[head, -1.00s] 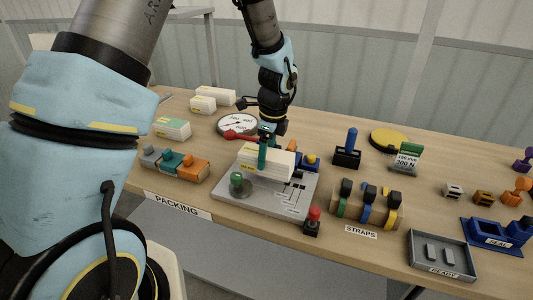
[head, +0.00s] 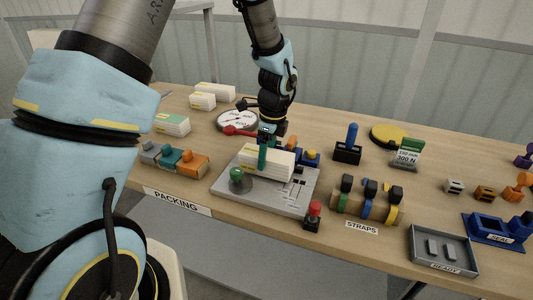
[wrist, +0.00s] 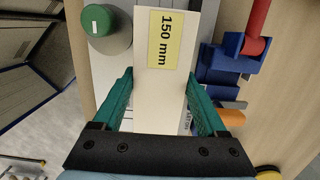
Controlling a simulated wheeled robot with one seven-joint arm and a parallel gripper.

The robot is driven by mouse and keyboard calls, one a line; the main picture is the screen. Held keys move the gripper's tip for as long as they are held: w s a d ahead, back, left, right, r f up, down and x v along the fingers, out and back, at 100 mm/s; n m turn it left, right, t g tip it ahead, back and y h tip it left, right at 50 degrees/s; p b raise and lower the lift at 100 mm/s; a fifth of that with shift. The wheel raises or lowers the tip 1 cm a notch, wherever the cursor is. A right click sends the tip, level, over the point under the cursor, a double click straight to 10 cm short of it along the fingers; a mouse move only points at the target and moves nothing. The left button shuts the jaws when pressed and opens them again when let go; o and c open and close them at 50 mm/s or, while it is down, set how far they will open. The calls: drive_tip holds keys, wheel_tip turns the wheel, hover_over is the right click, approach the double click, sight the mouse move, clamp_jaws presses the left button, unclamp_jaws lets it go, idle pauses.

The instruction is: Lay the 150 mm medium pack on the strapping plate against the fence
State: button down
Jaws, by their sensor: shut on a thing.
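The 150 mm medium pack is a white block with a yellow label (wrist: 165,38); in the head view the pack (head: 272,164) is over the grey strapping plate (head: 282,203). My gripper (head: 264,158) has its green fingers shut on the sides of the pack; they also show in the wrist view (wrist: 160,100). The pack looks level and very low over the plate; I cannot tell whether it touches. The fence is largely hidden behind the pack and gripper.
A green-topped knob (head: 238,179) stands at the plate's left front, close to the pack. A red-topped post (head: 314,214) is at its front right corner. Blue parts (head: 309,157) sit behind the plate. The strap rack (head: 366,205) stands to the right.

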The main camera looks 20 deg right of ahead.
sight(271, 154)
drive_tip(key=shift+f+b, duration=0.3)
drive_tip(key=shift+f, duration=0.3)
unclamp_jaws()
drive_tip(key=shift+r, duration=0.1)
drive_tip(key=r, duration=0.3)
drive_tip(key=r+b, duration=0.1)
drive_tip(key=r, duration=0.3)
drive_tip(key=s+d+r+b, duration=0.1)
drive_tip(key=r, duration=0.2)
drive_tip(key=shift+r, duration=0.3)
drive_tip(key=s+a+n+h, duration=0.1)
drive_tip(key=s+a+n, duration=0.2)
drive_tip(key=a+n, duration=2.2)
drive_tip(key=a, duration=0.6)
drive_tip(key=shift+f+n+t, duration=0.3)
drive_tip(key=shift+f, duration=0.05)
